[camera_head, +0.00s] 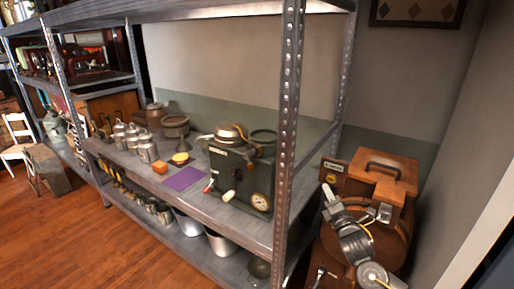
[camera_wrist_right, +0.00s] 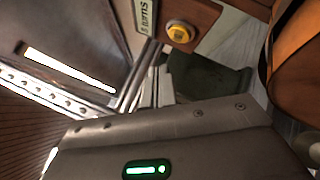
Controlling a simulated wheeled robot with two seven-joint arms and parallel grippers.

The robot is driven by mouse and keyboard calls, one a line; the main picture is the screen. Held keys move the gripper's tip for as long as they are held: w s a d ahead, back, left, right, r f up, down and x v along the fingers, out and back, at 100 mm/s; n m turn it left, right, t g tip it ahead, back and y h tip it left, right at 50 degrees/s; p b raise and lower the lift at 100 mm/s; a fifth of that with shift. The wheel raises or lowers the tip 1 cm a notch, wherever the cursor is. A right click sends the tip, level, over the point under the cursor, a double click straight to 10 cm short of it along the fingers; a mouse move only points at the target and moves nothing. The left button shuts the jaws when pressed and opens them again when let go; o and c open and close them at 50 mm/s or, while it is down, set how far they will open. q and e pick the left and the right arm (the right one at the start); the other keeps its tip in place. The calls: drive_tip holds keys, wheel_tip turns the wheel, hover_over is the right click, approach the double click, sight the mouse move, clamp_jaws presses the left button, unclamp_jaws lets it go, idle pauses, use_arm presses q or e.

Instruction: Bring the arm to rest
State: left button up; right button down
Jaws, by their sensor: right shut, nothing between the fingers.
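My right gripper (camera_head: 327,192) is raised at the right of the head view, in front of a wooden case and to the right of the shelf post. Its fingers are shut with nothing between them. The narrow shut fingers (camera_wrist_right: 152,82) also show in the right wrist view, above the grey gripper body with a green light. My left gripper does not show.
A metal shelf rack (camera_head: 288,130) stands left of my right arm. Its middle board holds a dark green box (camera_head: 240,180), a purple cloth (camera_head: 184,178) and several canisters. A wooden case (camera_head: 384,182) with a handle is close behind the right gripper. Wooden floor (camera_head: 60,240) is open at left.

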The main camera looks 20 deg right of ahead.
drive_tip(key=s+a+f+m+g+y, duration=0.1)
drive_tip(key=s+a+f+m+g, duration=0.35)
drive_tip(key=s+a+f, duration=0.35)
drive_tip(key=s+a+f+m+g+y, duration=0.2)
drive_tip(key=s+a+f+m+g, duration=0.3)
drive_tip(key=f, duration=0.5)
drive_tip(key=s+a+f+m+g, duration=0.1)
drive_tip(key=s+a+m+g, duration=0.2)
drive_tip(key=s, duration=0.4)
drive_tip(key=s+a+f+m+g+y, duration=0.1)
drive_tip(key=s+a+f+m+g, duration=0.2)
drive_tip(key=s, duration=0.4)
drive_tip(key=s+a+m+g, duration=0.1)
drive_tip(key=s+a+m, duration=0.2)
drive_tip(key=s+m, duration=0.35)
wheel_tip(320, 180, down, 28)
drive_tip(key=s+n+g, duration=0.2)
drive_tip(key=s, duration=0.1)
drive_tip(key=s+d+f, duration=0.3)
drive_tip(key=s+f, duration=1.1)
drive_tip(key=s, duration=0.1)
drive_tip(key=shift+s+g, duration=0.2)
drive_tip(key=shift+g, duration=0.15)
